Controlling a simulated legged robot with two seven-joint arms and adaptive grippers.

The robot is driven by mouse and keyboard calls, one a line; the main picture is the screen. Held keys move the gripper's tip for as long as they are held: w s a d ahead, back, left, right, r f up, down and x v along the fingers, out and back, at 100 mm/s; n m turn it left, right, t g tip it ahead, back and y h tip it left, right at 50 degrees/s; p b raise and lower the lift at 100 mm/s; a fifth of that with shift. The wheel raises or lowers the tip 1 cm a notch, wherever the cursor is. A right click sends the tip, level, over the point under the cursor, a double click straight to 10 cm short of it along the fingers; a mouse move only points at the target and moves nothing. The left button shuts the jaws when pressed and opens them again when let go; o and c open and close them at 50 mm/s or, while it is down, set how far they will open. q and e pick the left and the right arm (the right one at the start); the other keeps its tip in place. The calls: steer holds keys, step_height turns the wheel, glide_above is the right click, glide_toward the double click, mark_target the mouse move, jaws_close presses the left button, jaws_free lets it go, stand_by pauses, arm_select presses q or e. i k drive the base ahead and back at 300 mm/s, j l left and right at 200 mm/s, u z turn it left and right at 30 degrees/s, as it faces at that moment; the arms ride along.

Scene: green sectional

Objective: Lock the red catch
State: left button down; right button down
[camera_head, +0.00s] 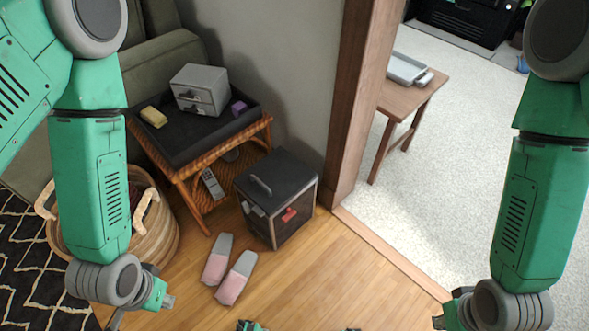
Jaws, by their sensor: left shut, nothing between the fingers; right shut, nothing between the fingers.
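The red catch (289,215) is a small red piece on the front of a dark box (276,182). The box has a black lid with a grey handle and stands on the wood floor. A pale latch piece shows on its other visible side. I cannot tell the catch's exact position from here. My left gripper (166,301) is at the lower left, shut and empty, well apart from the box. My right gripper (439,322) is at the lower right, partly cut off by the bottom edge, shut and empty, also apart from the box.
A wicker table (200,181) with a black tray (181,158) stands behind the box. Pink-grey slippers (236,278) lie in front. A woven basket (150,250) is at left. A wooden door frame (346,110) rises right of the box. Floor between box and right gripper is clear.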

mark_target(291, 212)
steer(key=l+u, duration=0.1)
steer(key=u, duration=0.25)
steer(key=i+l+u, duration=0.1)
steer(key=u, duration=0.25)
steer(key=l+u, duration=0.2)
steer(key=u, duration=0.15)
steer(key=l+u, duration=0.3)
steer(key=l, duration=0.9)
steer(key=l+u, duration=0.35)
steer(key=l, duration=0.9)
